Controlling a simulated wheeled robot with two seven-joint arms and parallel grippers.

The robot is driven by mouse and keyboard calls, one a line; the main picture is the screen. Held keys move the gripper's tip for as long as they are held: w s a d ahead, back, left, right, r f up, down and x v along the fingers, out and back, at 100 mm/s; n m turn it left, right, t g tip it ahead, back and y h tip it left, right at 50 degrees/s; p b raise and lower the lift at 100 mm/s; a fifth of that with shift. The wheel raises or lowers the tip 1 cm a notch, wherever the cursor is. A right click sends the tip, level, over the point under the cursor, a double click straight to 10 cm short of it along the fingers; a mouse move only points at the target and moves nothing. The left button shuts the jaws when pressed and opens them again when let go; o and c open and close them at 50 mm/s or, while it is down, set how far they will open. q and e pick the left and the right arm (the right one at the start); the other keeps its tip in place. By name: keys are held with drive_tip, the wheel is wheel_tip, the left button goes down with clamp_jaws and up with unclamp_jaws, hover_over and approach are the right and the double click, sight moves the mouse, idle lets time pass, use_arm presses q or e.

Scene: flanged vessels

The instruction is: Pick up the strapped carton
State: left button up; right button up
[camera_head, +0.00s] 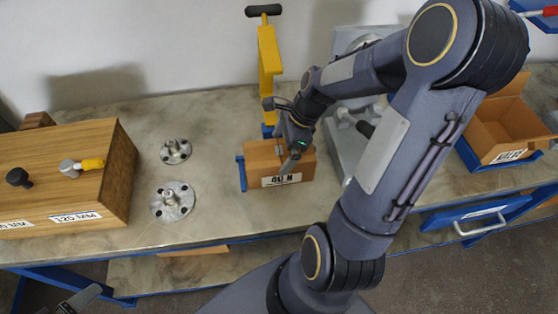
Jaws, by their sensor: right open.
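The strapped carton (308,168), a small brown box with a white label on its front, sits on the bench near the middle. My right gripper (286,163) is over the carton's top and front, pointing down. It is open; its fingers overlap the carton in this view, and I cannot tell whether they touch it. Part of the carton's top is hidden behind the gripper. A dark grey piece at the bottom left edge looks like the tip of my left gripper (80,299); its jaws cannot be made out.
Blue stops (241,173) stand beside the carton, with a yellow upright tool (269,60) behind. Two flanged metal parts (173,201) stand to the left, near a wooden box (60,185). An open carton (505,125) is at right. My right arm covers much of the right bench.

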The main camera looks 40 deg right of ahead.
drive_tip(key=x, duration=0.4)
drive_tip(key=shift+a+f, duration=0.15)
drive_tip(key=shift+f, duration=0.05)
drive_tip(key=shift+c, duration=0.4)
drive_tip(key=c, duration=1.4)
drive_tip(key=shift+r, duration=0.1)
drive_tip(key=shift+c, duration=0.6)
drive_tip(key=shift+r, duration=0.1)
